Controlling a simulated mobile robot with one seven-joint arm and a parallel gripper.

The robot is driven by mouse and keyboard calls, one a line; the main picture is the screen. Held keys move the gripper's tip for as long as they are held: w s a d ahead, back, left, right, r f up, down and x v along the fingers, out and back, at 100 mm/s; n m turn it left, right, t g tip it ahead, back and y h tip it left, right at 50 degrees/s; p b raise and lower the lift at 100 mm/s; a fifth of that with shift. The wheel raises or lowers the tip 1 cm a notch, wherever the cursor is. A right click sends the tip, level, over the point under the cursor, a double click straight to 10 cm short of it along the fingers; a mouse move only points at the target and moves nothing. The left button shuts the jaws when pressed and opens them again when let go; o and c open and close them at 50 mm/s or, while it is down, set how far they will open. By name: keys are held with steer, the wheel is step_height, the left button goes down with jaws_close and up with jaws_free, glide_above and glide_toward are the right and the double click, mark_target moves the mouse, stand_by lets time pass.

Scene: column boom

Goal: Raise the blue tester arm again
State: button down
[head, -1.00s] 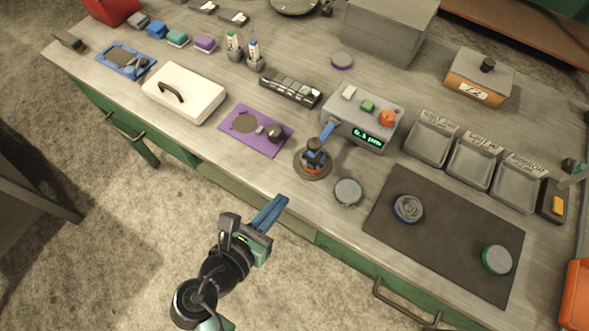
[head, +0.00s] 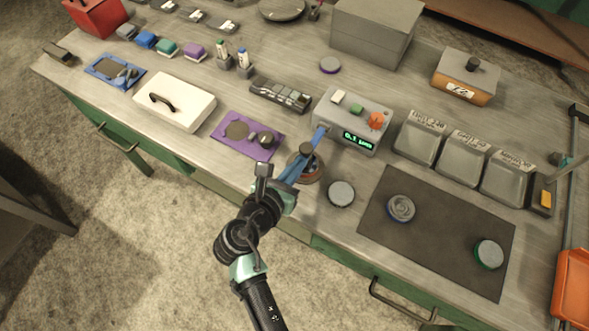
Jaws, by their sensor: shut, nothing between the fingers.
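The grey tester box (head: 352,120) with a lit green display stands near the middle of the bench. Its blue tester arm (head: 319,136) reaches from the box toward the front edge. A dark knob (head: 306,149) shows at its front end, low over a round base (head: 316,174) with an orange-red ring. My gripper (head: 297,168) has its blue fingers shut at the front of this base, their tips close to the arm's end. My fingers hide part of the base and arm end. I cannot tell whether they touch the arm.
A grey disc (head: 341,193) lies just right of the base. A purple plate (head: 236,134) with a dark knob lies to the left. The dark mat (head: 435,243) at right carries two round parts. Several grey trays (head: 420,139) stand behind it. Drawer handles project from the bench front.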

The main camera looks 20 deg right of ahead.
steer(key=shift+r, duration=0.1)
steer(key=shift+r+y+p, duration=0.3)
steer(key=shift+r+p, duration=0.05)
steer(key=shift+p, duration=0.8)
